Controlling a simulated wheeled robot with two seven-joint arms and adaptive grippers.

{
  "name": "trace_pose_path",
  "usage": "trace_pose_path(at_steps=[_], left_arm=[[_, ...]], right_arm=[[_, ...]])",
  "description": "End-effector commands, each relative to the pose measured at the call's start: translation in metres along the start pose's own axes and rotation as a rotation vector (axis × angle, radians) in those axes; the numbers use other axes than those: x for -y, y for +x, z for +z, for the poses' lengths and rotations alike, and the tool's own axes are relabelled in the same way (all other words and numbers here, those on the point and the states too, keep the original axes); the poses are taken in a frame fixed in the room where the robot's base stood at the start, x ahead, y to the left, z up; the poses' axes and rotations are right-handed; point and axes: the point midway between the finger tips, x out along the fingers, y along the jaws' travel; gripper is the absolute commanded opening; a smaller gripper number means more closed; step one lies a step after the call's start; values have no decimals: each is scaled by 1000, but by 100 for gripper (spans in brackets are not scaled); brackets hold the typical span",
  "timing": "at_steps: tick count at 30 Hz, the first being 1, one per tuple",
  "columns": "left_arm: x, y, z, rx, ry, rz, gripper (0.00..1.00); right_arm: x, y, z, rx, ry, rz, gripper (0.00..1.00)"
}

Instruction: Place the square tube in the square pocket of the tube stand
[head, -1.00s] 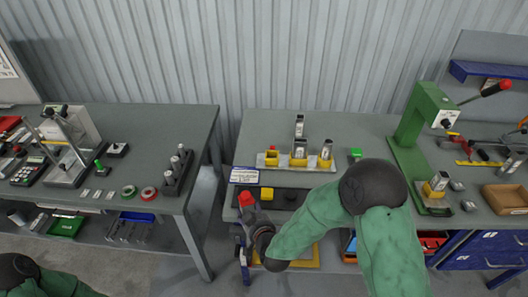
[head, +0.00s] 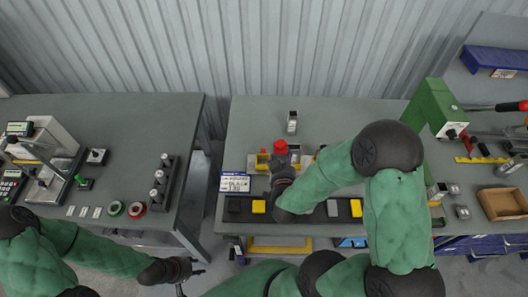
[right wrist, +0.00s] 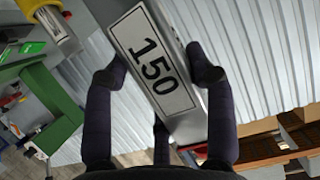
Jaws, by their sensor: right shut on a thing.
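My right gripper (head: 281,170) is shut on the square tube (right wrist: 157,62), a grey tube with a white "150" label seen between the fingers in the right wrist view. In the head view a red piece (head: 280,147) tops the gripper, which is over the tube stand (head: 263,159). My gripper and forearm hide much of the stand, including its pockets, so I cannot tell whether the tube touches it. A yellow pocket with a silver tube (right wrist: 52,24) shows in the right wrist view. My left gripper (head: 188,272) is low beside the left table; its fingers are unclear.
A silver tube (head: 292,122) stands behind the stand. A dark strip with yellow and grey squares (head: 318,212) lies in front. A green press (head: 432,108) and a wooden tray (head: 505,203) are at right.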

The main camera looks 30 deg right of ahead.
Motion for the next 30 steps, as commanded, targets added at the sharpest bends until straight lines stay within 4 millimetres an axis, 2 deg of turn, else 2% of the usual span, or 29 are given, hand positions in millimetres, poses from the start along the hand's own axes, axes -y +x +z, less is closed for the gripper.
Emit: trace_pose_path(at_steps=[12,18,24,30], left_arm=[[15,42,-1,1,-1,0,40],[24,66,-2,1,0,0,40],[28,80,-3,1,0,0,40],[30,83,-3,0,0,0,40]], right_arm=[[38,87,11,-3,0,-3,16],[47,116,30,-1,0,-2,16],[54,134,39,-2,-1,-2,16],[56,140,40,-2,0,-2,16]])
